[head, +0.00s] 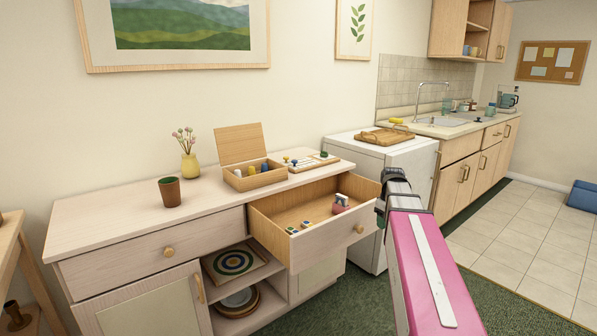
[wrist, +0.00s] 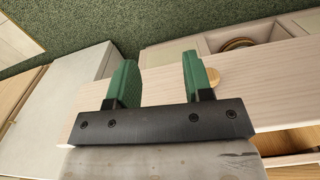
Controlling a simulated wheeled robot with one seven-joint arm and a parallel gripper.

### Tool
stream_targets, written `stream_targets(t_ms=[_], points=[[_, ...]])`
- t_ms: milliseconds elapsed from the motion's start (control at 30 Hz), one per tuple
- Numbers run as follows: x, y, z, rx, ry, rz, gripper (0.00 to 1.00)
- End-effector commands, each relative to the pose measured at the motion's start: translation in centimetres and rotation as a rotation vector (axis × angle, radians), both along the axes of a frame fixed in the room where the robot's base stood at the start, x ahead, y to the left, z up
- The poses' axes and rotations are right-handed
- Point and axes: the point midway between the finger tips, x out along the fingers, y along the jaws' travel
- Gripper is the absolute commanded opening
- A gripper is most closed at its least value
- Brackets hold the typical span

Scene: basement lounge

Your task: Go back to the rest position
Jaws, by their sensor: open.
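My gripper (wrist: 159,62) is open in the wrist view, its two green fingers apart with nothing held between them. Behind the fingers lies the pale wooden front of the open drawer (wrist: 275,75). The drawer's round knob (wrist: 213,77) shows just right of the right finger, outside the jaws. In the head view my pink arm reaches up from the lower right, and its dark end is at the right side of the pulled-out drawer (head: 318,246). The fingers are mostly hidden there. Whether they touch the drawer cannot be told.
The drawer holds a few small blocks (head: 306,224) and a red-and-grey item (head: 340,203). On the dresser (head: 110,222) stand a brown cup (head: 169,191), a yellow vase (head: 190,167) and an open wooden box (head: 255,181). A white cabinet (head: 357,150) stands close behind my arm.

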Motion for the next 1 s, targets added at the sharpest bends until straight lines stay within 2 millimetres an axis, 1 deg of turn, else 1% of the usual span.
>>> stream_targets(t_ms=[33, 167, 200, 300, 367, 500, 600, 700, 800, 1000], points=[[-1.0, 0.9, -1.3, 0.001, 0.003, -0.021, 0.47], [-3.2, 3.6, -5.2, 0.000, 0.004, -0.109, 0.47], [-4.1, 4.5, -6.5, 0.001, 0.005, -0.140, 0.47], [-6.2, 6.6, -9.5, 0.001, 0.004, -0.219, 0.47], [-7.5, 7.8, -11.2, 0.000, 0.002, -0.267, 0.47], [-10.8, 10.3, -14.7, 0.000, 0.002, -0.375, 0.47], [-12.9, 11.8, -16.7, 0.001, 0.000, -0.444, 0.47], [-14.5, 12.8, -18.1, 0.002, -0.002, -0.496, 0.47], [-15.5, 13.4, -19.0, 0.001, -0.002, -0.531, 0.47], [-15.8, 13.7, -19.4, 0.003, -0.005, -0.551, 0.47]])
